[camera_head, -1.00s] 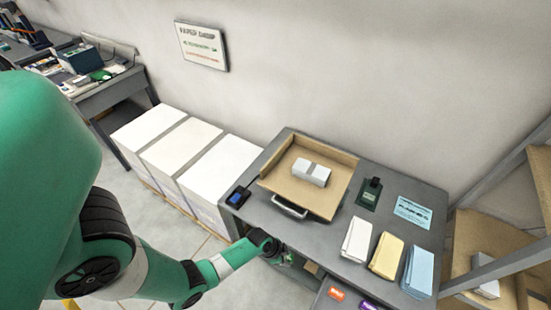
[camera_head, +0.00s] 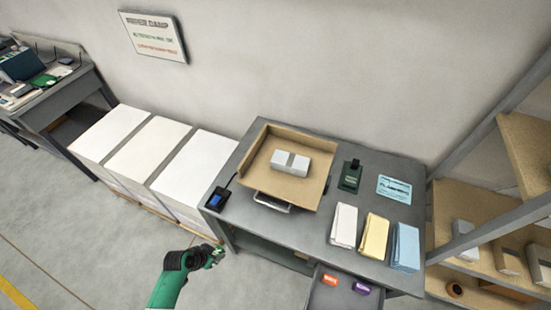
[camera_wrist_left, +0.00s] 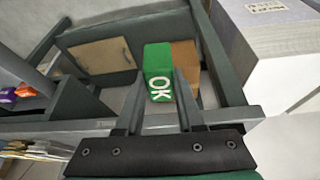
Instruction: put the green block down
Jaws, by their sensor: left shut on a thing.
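The green block (camera_wrist_left: 158,72) has white "OK" lettering and is between the fingers of my left gripper (camera_wrist_left: 163,92) in the left wrist view. In the head view my left gripper (camera_head: 214,256) is shut on it in front of the grey table's left corner, low and off the tabletop. The block is too small to make out clearly there. My right gripper is in neither view.
The grey table (camera_head: 310,225) holds a cardboard tray (camera_head: 262,160) with a grey-white block (camera_head: 290,162), a dark device (camera_head: 218,198) and paper stacks (camera_head: 375,235). An open drawer (camera_head: 318,298) holds orange and purple pieces. White stacks (camera_head: 150,145) stand left of the table.

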